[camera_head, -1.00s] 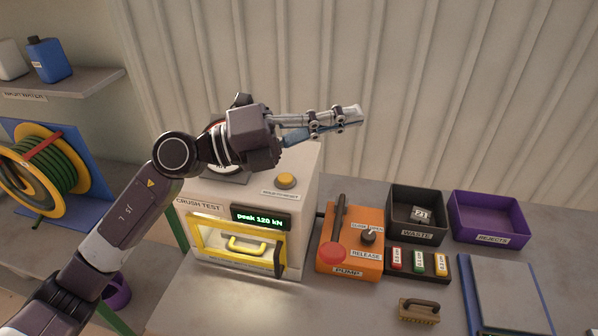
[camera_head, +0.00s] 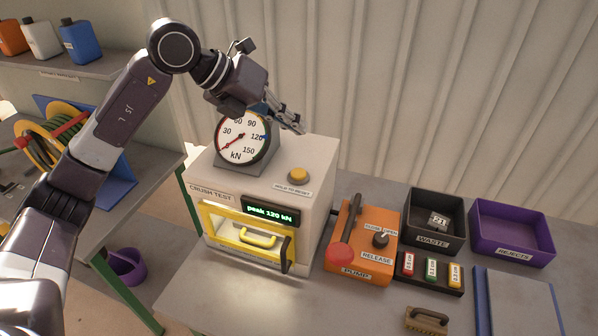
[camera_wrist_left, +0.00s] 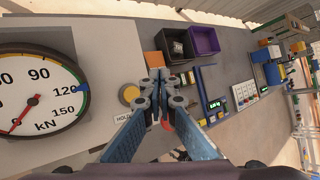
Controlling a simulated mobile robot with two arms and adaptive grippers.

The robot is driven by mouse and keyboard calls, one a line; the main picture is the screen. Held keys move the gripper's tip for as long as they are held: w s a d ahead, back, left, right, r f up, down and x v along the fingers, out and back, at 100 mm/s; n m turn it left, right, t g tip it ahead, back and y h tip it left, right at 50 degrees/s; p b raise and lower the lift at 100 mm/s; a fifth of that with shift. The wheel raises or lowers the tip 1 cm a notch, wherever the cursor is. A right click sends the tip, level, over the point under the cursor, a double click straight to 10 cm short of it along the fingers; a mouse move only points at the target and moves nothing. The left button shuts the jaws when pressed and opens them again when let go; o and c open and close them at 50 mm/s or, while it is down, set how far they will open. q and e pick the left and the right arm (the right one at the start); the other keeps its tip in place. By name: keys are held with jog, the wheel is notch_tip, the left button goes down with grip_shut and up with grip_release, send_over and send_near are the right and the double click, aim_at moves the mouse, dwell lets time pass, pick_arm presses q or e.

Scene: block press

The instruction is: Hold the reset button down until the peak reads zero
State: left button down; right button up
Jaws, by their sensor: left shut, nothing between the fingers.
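The crush test machine (camera_head: 318,205) is a white box on the bench. Its yellow reset button (camera_head: 299,174) sits on the top, behind a "hold to reset" label. The green display (camera_head: 270,215) reads "peak 120 kN". A round kN gauge (camera_head: 241,137) stands on top, its red needle at the low end. My left gripper (camera_head: 300,130) is shut and empty, above the back of the machine and apart from the button. In the left wrist view the button (camera_wrist_left: 131,94) shows just left of the shut fingertips (camera_wrist_left: 158,75). My right gripper is not in view.
Right of the machine stand an orange pump (camera_head: 372,226) with a lever and release knob, a black waste bin (camera_head: 436,240) and a purple rejects bin (camera_head: 515,252). A rack of small labelled blocks (camera_head: 430,284) and a brush (camera_head: 426,320) are in front.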

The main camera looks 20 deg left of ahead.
pick_arm(q)
jog(key=b, duration=0.6)
send_near(304, 171)
jog(key=w+d+f, duration=0.1)
jog(key=d, duration=0.1)
jog(key=w+d+f, duration=0.1)
jog(key=w, duration=0.1)
jog(key=shift+w+d+f, duration=0.1)
jog(key=shift+w+d, duration=0.15)
jog(key=shift+d, duration=0.15)
jog(key=shift+f, duration=0.35)
jog(key=shift+f+b, duration=0.2)
jog(key=shift+b, duration=0.15)
jog(key=shift+f, duration=0.15)
jog(key=shift+f+b, duration=0.6)
dwell(0.5)
jog(key=shift+s, duration=0.1)
dwell(1.9)
jog(key=shift+r+p, duration=0.7)
jog(key=shift+r, duration=0.3)
